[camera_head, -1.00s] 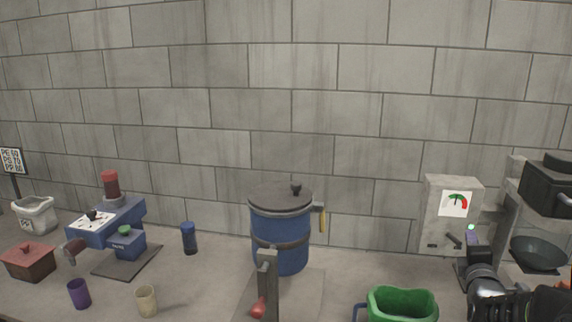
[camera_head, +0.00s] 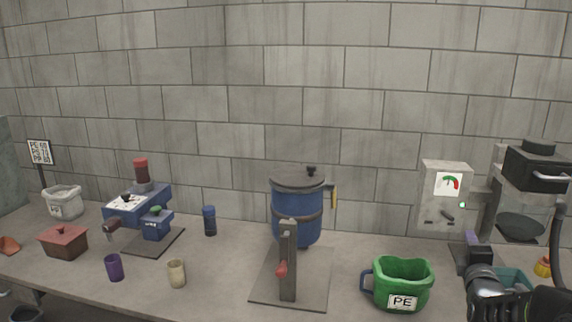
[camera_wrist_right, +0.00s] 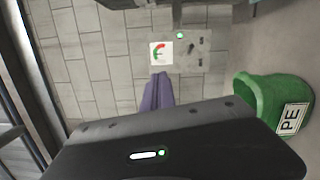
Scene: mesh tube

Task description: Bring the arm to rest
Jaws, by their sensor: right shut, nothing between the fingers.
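My right arm comes in at the lower right of the head view. Its gripper (camera_head: 473,246) is raised in front of the grey box with the dial (camera_head: 443,195), to the right of the green PE bin (camera_head: 402,281). In the right wrist view the narrow purple-grey fingers (camera_wrist_right: 157,92) are together with nothing between them. The dial box (camera_wrist_right: 186,50) lies beyond the fingertips there, and the green bin (camera_wrist_right: 262,105) is at the right. My left gripper is not in view.
A blue lidded tank (camera_head: 297,212) stands mid-table behind a grey post with a red handle (camera_head: 288,262). A blue machine (camera_head: 138,205), a purple cup (camera_head: 114,267) and a beige cup (camera_head: 176,273) are at left. A black hopper machine (camera_head: 538,168) stands near my right arm.

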